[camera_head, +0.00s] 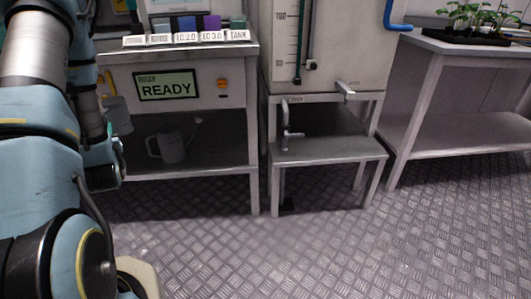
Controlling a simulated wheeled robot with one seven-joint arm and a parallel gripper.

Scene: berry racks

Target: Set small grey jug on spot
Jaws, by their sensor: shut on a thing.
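A small grey jug (117,116) is at the left, beside my arm and in front of the left edge of the bench with the READY display. It looks slightly tilted, and my arm hides part of it. My gripper (106,84) is mostly hidden behind my arm; yellow parts show just above the jug, and it is shut on the jug. A larger grey watering can (172,148) with a thin spout stands on the lower shelf. I cannot make out a marked spot.
A low metal stand (335,150) sits under a tap (288,133) below a tank. A table (470,135) with seedlings (470,20) is at the right. The front floor is clear.

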